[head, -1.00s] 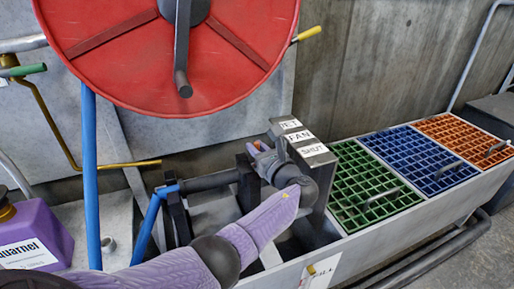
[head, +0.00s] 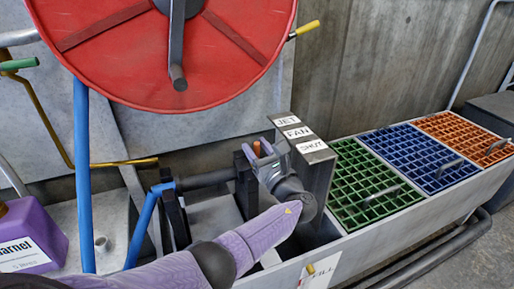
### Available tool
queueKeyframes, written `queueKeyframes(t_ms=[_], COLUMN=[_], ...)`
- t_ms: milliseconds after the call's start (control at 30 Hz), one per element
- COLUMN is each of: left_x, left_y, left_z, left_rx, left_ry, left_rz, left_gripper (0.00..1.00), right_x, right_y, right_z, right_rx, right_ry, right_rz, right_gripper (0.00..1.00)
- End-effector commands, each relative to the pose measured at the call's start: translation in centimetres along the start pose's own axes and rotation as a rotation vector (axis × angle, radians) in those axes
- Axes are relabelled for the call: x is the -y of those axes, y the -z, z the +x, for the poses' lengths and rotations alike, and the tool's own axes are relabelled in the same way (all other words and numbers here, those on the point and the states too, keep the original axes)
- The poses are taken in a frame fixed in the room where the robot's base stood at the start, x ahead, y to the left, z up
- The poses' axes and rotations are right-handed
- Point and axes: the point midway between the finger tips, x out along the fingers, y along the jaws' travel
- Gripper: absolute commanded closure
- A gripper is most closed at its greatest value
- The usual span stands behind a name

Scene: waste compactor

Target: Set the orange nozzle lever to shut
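The orange nozzle lever (head: 257,149) stands upright, short and partly hidden, beside a dark box (head: 318,174) with white JET, FAN and SHUT labels. The SHUT label (head: 311,145) is the nearest of the three. My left gripper (head: 258,151) reaches in from below, its purple-tipped fingers on either side of the lever. I cannot tell whether the fingers press on it or leave a small gap. The lever's base is hidden behind the gripper. My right gripper is not in view.
A large red reel (head: 150,70) hangs above left. A blue pipe (head: 83,180) and a purple jug (head: 28,235) are at the left. Green (head: 365,185), blue (head: 422,155) and orange (head: 465,138) grates lie to the right of the box in a grey trough.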

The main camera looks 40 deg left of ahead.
Motion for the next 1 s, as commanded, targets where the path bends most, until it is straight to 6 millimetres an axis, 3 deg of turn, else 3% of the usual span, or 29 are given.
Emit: queueKeyframes(t_ms=[333, 700, 1000], left_x=[0.0, 0.1, 0.0], left_y=[-0.2, -0.2, 0.0], left_z=[-0.4, -8.7, -10.0], left_rx=[0.0, -0.002, 0.001], left_ry=[0.0, 0.001, 0.0], left_rz=[0.0, -0.001, 0.0], left_gripper=[0.44, 0.44, 0.44], right_x=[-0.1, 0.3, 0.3], right_y=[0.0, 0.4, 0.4], right_z=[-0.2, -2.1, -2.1], right_rx=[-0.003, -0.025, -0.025], right_ry=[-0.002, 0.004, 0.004], right_rz=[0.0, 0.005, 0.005], right_gripper=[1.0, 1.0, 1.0])
